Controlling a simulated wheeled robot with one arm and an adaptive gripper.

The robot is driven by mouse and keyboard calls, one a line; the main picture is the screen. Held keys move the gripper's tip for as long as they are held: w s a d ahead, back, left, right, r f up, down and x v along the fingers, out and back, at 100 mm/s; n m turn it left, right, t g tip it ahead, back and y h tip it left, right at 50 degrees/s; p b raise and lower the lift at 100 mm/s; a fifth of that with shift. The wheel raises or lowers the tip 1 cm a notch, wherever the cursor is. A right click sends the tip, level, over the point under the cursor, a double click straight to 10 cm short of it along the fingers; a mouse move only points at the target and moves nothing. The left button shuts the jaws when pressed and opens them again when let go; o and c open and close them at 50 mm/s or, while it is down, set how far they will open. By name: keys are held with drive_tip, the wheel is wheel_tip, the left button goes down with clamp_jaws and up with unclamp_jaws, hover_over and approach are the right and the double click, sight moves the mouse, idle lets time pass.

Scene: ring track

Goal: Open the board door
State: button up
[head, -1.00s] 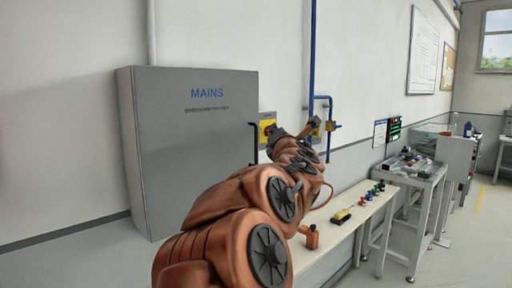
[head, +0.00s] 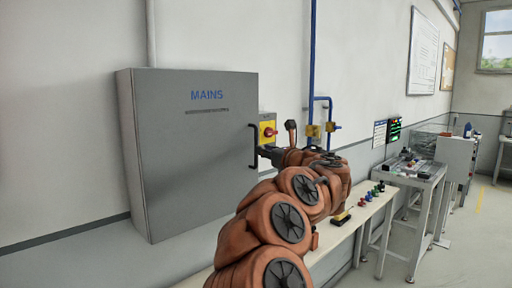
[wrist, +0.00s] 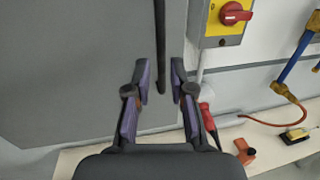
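The board is a grey cabinet marked MAINS (head: 185,150) on the wall, and its door looks closed. Its black vertical bar handle (head: 253,147) is on the door's right side; in the wrist view the handle (wrist: 160,45) comes down from the top. My gripper (head: 262,152) is at the handle's lower part in the head view. In the wrist view my gripper (wrist: 160,80) is open, with one finger on each side of the handle's lower end. I see no finger clearly touching it; the depth between them is hard to tell. My arm hides part of the bench.
A yellow switch box with a red knob (wrist: 236,14) is just right of the handle. Blue pipes (head: 313,70) run along the wall. A bench (head: 345,232) below carries an orange block (wrist: 243,150) and a yellow-black item (wrist: 297,134). A red cable hangs nearby.

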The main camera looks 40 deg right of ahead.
sight(256, 164)
drive_tip(key=shift+p+x, duration=0.75)
drive_tip(key=shift+x, duration=2.15)
drive_tip(key=shift+d, duration=0.1)
drive_tip(key=shift+s, duration=0.1)
clamp_jaws()
